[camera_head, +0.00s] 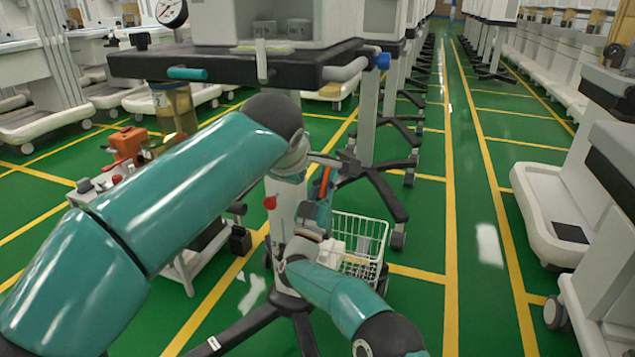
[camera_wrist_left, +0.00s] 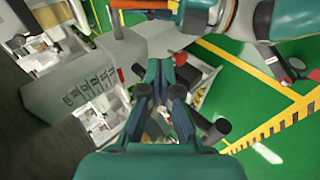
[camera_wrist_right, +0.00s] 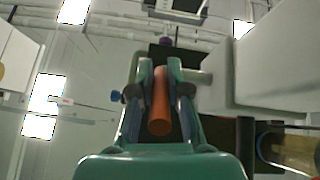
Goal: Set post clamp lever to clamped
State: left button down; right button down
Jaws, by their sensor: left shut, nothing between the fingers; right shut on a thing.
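An orange bar (camera_head: 323,181), which looks like the clamp lever, rises beside the pale post (camera_head: 286,205) under the cart top. My right gripper (camera_head: 325,172) is shut on it. In the right wrist view the orange bar (camera_wrist_right: 160,102) lies lengthwise between the right fingers (camera_wrist_right: 160,72); its clamp joint is not clear. A red knob (camera_head: 270,203) sticks out left of the post. In the head view my left arm's wrist hides much around the post.
A white wire basket (camera_head: 362,235) hangs low, right of the post. The cart's dark top edge (camera_head: 225,66) is above the arms. An amber jar (camera_head: 174,108) and a trolley with red-orange items stand at left.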

jog(key=shift+a+r, duration=0.1)
jog(key=shift+a, duration=0.05)
pick_arm(q)
jog(key=d+x, duration=0.2)
jog(key=x, duration=1)
jog(key=shift+w+d+n, duration=0.3)
jog(key=shift+w+d, duration=0.05)
jog(key=shift+d, duration=0.05)
jog(key=shift+r, duration=0.1)
